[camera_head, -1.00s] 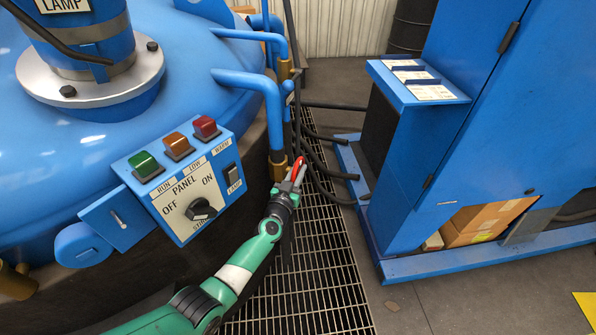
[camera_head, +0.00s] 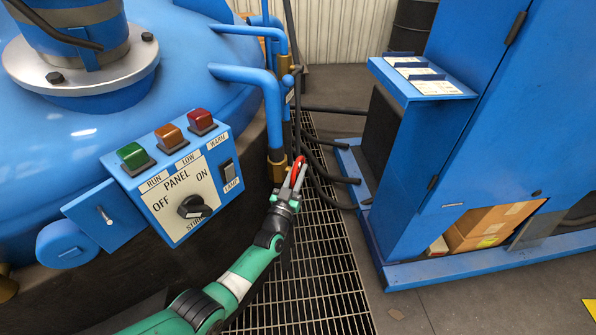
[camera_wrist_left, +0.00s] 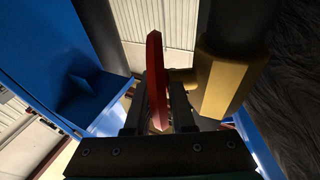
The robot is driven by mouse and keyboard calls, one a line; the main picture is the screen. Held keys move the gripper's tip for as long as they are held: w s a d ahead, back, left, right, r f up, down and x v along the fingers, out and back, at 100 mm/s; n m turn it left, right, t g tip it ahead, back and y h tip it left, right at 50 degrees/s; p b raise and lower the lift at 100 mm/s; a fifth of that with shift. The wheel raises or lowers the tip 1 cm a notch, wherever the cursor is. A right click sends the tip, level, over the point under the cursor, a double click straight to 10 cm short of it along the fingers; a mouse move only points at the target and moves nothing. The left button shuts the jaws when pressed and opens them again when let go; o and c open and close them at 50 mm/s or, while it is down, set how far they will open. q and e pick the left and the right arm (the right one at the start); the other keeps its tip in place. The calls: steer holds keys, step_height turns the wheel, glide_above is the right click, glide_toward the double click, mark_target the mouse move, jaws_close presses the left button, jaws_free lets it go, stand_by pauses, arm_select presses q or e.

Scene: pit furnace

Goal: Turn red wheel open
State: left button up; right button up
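The red wheel (camera_head: 297,171) sits by the brass fitting at the foot of the blue pipes, right of the control panel. It shows nearly edge-on as a red strip in the left wrist view (camera_wrist_left: 157,82). My left gripper (camera_head: 291,188) is at the wheel, with one finger on each side of its rim. In the left wrist view the fingers (camera_wrist_left: 158,103) stand close to the rim; I cannot tell whether they press on it. The wheel's hub and stem are mostly hidden. My right gripper is not in view.
A brass fitting (camera_wrist_left: 222,80) stands close on the right in the wrist view. The control panel (camera_head: 180,185) with lamps and a knob is left of my arm. Black hoses (camera_head: 335,178) run beside the wheel. A blue cabinet (camera_head: 450,150) stands right, beyond the floor grating (camera_head: 325,270).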

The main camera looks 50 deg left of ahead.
arm_select(q)
steer(key=o, duration=0.4)
steer(key=shift+c, duration=0.2)
steer(key=shift+s+d+r+p, duration=0.1)
steer(key=shift+s+d+p, duration=0.05)
steer(key=shift+s+p, duration=0.15)
steer(key=p+v, duration=0.5)
steer(key=v, duration=0.5)
steer(key=shift+s+d+f, duration=0.25)
steer(key=shift+s, duration=0.15)
